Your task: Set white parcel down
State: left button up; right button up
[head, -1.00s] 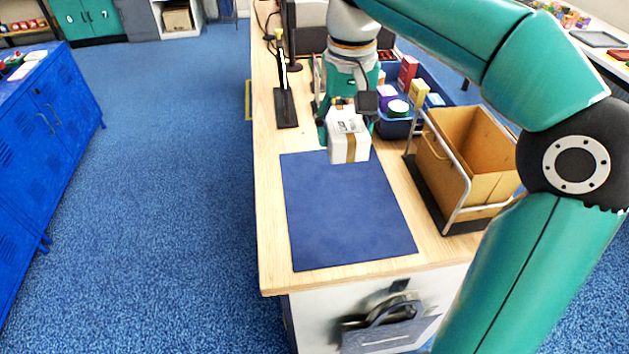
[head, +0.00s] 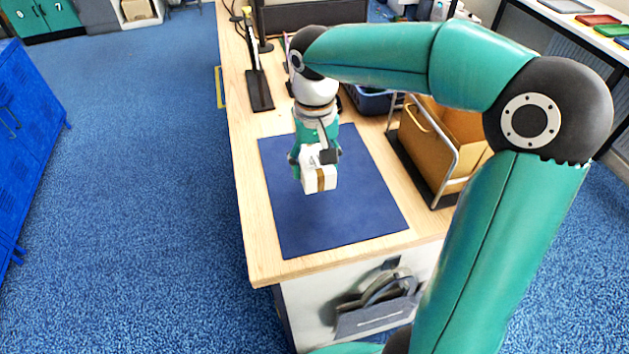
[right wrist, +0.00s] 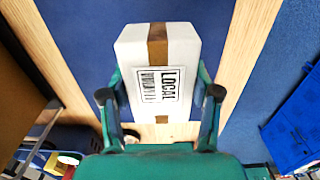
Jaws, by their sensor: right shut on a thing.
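The white parcel (head: 320,178) has a brown tape band. My right gripper (head: 316,158) is shut on it and holds it over the back part of the blue mat (head: 335,220) on the wooden bench. In the right wrist view the parcel (right wrist: 180,50) sits between the two fingers of the gripper (right wrist: 160,100), with a label reading "LOCAL" facing the camera. Whether its underside touches the mat is hidden. My left gripper is not in view.
A brown carton (head: 437,145) stands in a metal-framed holder right of the mat. A blue bin (head: 372,101) is behind it, and a black stand (head: 259,92) is at the back left. The mat's front is bare.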

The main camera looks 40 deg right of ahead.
jog(key=shift+f, duration=2.65)
jog(key=shift+f, duration=0.1)
jog(key=o, duration=1.3)
jog(key=shift+o, duration=0.2)
notch_tip(320, 180, up, 12)
jog(key=shift+r+p, duration=0.15)
jog(key=shift+p, duration=0.2)
